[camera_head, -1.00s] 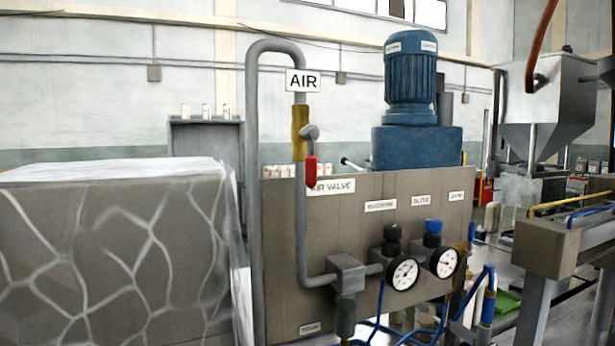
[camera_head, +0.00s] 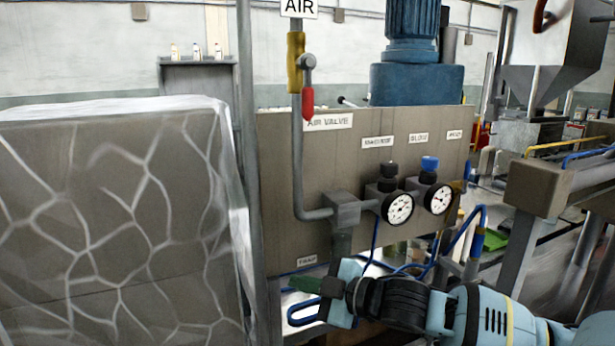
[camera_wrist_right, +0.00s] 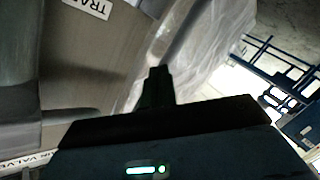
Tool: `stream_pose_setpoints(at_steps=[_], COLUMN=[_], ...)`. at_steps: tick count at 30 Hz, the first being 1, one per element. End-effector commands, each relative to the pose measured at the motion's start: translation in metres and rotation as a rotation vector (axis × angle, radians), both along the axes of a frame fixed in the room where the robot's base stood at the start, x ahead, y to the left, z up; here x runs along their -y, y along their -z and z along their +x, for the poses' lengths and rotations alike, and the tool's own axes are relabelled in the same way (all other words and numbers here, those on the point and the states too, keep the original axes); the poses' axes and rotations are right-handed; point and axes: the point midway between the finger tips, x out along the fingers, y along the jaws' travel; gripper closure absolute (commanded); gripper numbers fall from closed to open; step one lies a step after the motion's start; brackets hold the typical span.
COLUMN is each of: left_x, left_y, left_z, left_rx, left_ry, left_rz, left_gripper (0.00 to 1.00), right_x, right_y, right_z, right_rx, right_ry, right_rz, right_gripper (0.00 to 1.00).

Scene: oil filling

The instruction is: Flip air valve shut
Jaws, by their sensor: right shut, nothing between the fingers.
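The air valve (camera_head: 295,62) has a yellow body on the grey vertical pipe, under the AIR sign. Its red handle (camera_head: 307,102) hangs down from the pivot, alongside the pipe. My right gripper (camera_head: 304,284) is low in front of the panel, well below the handle and apart from it. It is shut and empty, and its dark fingers show together in the right wrist view (camera_wrist_right: 157,86). The AIR VALVE label (camera_head: 328,122) is beside the handle. My left gripper is not in view.
Two pressure gauges (camera_head: 399,208) with knobs sit on the panel (camera_head: 290,240), right of the pipe. Blue hoses hang below them. A large wrapped block (camera_head: 110,220) stands close on the left. The space in front of the red handle looks clear.

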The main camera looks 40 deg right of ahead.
Motion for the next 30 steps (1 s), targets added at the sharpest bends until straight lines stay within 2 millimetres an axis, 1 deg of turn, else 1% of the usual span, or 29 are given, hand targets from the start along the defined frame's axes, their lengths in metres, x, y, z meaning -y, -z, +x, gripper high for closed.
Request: stream_pose_setpoints(at_steps=[1, 2, 3, 4, 5, 6, 8, 9, 11, 12, 15, 18, 21, 25, 30], left_x=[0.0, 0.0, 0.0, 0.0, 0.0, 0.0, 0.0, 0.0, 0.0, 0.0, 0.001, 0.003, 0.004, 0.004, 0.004], left_y=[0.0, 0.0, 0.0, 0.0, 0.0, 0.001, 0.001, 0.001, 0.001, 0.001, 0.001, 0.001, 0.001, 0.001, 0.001], left_z=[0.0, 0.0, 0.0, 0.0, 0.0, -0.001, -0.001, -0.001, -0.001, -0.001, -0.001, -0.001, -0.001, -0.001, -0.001], left_rx=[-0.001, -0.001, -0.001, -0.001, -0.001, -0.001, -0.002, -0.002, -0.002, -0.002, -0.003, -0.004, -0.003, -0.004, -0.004], left_ry=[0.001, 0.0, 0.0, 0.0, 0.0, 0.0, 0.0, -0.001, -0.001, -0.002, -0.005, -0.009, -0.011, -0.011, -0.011], left_rz=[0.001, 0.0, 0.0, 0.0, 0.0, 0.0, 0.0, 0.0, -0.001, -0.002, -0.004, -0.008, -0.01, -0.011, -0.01], left_gripper=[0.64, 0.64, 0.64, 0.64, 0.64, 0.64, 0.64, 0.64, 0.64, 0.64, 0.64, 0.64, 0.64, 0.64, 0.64], right_x=[0.002, 0.002, 0.002, 0.002, 0.001, 0.001, -0.001, -0.002, -0.003, -0.005, -0.007, -0.008, -0.009, -0.01, -0.01], right_y=[-0.037, -0.056, -0.08, -0.098, -0.116, -0.139, -0.172, -0.193, -0.221, -0.239, -0.275, -0.299, -0.314, -0.323, -0.324], right_z=[0.003, 0.003, 0.002, 0.001, -0.002, -0.006, -0.015, -0.021, -0.033, -0.042, -0.064, -0.083, -0.097, -0.107, -0.108], right_rx=[0.054, 0.079, 0.113, 0.137, 0.161, 0.192, 0.235, 0.262, 0.299, 0.322, 0.367, 0.398, 0.416, 0.426, 0.428], right_ry=[-0.021, -0.031, -0.042, -0.05, -0.057, -0.062, -0.067, -0.068, -0.064, -0.058, -0.036, -0.009, 0.012, 0.029, 0.032], right_rz=[-0.06, -0.091, -0.133, -0.164, -0.197, -0.239, -0.304, -0.35, -0.415, -0.457, -0.553, -0.628, -0.678, -0.708, -0.714], right_gripper=[1.0, 1.0, 1.0, 1.0, 1.0, 1.0, 1.0, 1.0, 1.0, 1.0, 1.0, 1.0, 1.0, 1.0, 1.0])
